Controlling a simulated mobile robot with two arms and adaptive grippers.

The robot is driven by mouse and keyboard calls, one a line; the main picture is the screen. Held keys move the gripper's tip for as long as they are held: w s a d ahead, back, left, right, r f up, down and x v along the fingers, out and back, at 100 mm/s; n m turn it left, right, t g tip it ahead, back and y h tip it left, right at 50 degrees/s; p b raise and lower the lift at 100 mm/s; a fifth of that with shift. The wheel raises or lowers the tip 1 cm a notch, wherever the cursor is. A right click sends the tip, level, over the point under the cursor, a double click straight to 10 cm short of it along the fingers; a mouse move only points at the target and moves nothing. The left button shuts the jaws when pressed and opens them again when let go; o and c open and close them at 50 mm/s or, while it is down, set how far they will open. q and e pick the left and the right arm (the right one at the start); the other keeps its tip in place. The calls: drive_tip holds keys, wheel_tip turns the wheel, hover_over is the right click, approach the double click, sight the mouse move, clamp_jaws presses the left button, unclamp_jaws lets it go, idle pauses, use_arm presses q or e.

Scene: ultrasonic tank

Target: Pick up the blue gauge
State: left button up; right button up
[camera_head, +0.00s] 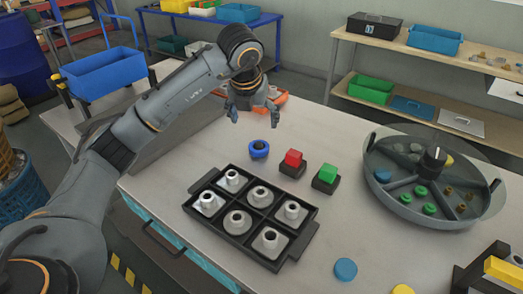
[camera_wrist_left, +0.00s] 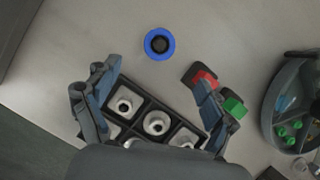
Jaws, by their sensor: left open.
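The blue gauge (camera_head: 259,149) is a small blue ring with a dark centre, standing on the light table just behind the black tray. In the left wrist view the blue gauge (camera_wrist_left: 159,44) lies beyond the fingertips, near the top middle. My left gripper (camera_head: 252,115) is open and empty, above and behind the gauge in the head view. Its two fingers also show in the left wrist view (camera_wrist_left: 158,78), wide apart with nothing between them but the tray below. My right gripper is not in either view.
A black tray (camera_head: 229,170) with several grey metal parts stands in front of the gauge. A red block (camera_head: 293,158) and a green block (camera_head: 328,173) on dark bases stand to its right. A round divided tank (camera_head: 377,193) is farther right. The table left of the gauge is clear.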

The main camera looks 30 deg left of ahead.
use_arm(q)
hover_over(259, 144)
drive_tip(key=s, duration=0.2)
wheel_tip(259, 144, down, 6)
drive_tip(key=shift+s+d+f+p, duration=0.1)
drive_tip(key=shift+d+p, duration=0.05)
drive_tip(key=shift+p, duration=0.3)
drive_tip(key=x, duration=0.2)
drive_tip(key=p+x, duration=0.1)
drive_tip(key=x, duration=0.1)
drive_tip(key=shift+f+p, duration=0.3)
drive_tip(key=shift+f, duration=0.05)
drive_tip(key=shift+w+f, duration=0.3)
drive_tip(key=shift+f, duration=0.1)
drive_tip(key=shift+c, duration=0.2)
drive_tip(key=c, duration=1.4)
drive_tip(key=shift+r, duration=0.1)
